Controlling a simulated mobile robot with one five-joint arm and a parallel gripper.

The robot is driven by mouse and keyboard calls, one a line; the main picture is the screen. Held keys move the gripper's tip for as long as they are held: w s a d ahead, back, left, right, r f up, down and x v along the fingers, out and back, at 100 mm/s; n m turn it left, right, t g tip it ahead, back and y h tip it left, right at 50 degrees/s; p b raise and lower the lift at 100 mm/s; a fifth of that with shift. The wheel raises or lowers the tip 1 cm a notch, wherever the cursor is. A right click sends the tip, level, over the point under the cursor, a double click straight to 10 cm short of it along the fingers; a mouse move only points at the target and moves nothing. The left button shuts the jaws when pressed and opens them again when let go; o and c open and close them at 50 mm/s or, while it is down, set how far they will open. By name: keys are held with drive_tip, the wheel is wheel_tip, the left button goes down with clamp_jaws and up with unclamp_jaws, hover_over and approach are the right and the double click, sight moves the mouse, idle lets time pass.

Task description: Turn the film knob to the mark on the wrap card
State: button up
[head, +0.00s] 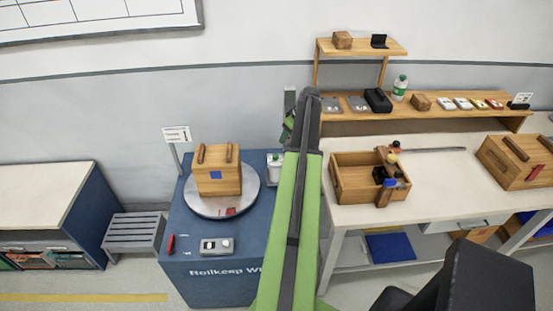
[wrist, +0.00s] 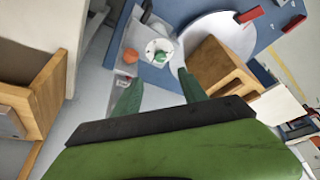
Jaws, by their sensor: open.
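A wrap card (head: 176,134) stands on a post at the back left of the blue wrap station; its print is too small to read. A white unit (head: 275,168) stands at the station's right edge, partly hidden by my arm. In the wrist view its round white dial (wrist: 150,47) shows, with a green piece at its lower edge and an orange knob-like part (wrist: 130,55) beside it. I cannot tell which part is the film knob or where it points. My gripper (wrist: 158,78) is open and empty, its green fingers spread just short of the dial, apart from it.
A turntable (head: 198,207) carries a wooden box (head: 217,178) left of my arm. A grey control box (head: 217,246) and a red object (head: 170,244) sit at the station's front. Right of my arm is a workbench (head: 440,185) with a wooden crate (head: 345,185).

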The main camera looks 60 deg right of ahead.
sight(276, 156)
drive_tip(key=b+x, duration=1.3)
drive_tip(key=x, duration=0.2)
drive_tip(key=shift+s+f, duration=0.1)
drive_tip(key=shift+f, duration=0.2)
drive_tip(key=shift+r, duration=0.1)
